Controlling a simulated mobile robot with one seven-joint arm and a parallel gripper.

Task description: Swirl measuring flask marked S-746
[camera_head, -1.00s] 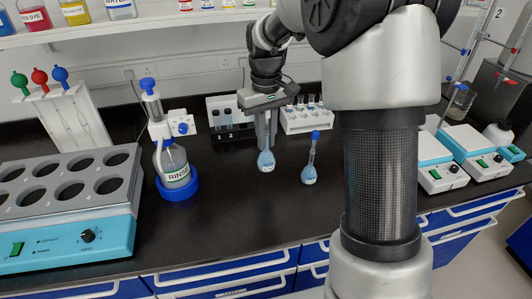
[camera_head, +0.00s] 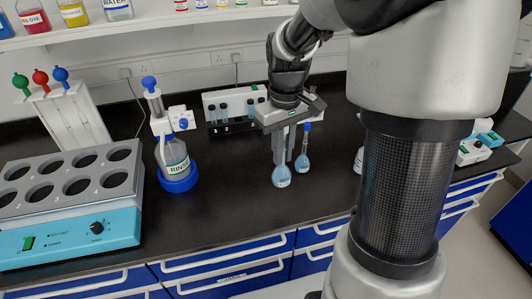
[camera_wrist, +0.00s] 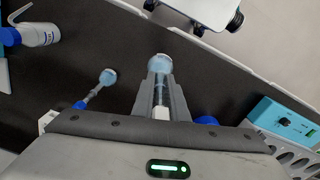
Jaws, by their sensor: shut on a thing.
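My gripper (camera_head: 283,156) points down over the dark bench, its fingers closed around the neck of a clear measuring flask with pale blue liquid. The held flask's round bulb (camera_head: 281,178) hangs below the fingertips; it also shows in the wrist view (camera_wrist: 160,64). Its neck is mostly hidden by the fingers, and I cannot tell whether its base touches the bench. A second flask (camera_head: 302,163) with a blue stopper stands just right of and behind it; it also lies left of my gripper in the wrist view (camera_wrist: 107,78). No S-746 marking is readable on either flask.
A RINSE bottle (camera_head: 175,160) in a blue ring stands left. A turquoise block with several wells (camera_head: 110,229) fills the left front. A tube rack (camera_head: 214,103) is behind. Bare bench (camera_head: 235,215) lies in front of the flasks. Hot plates are at far right.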

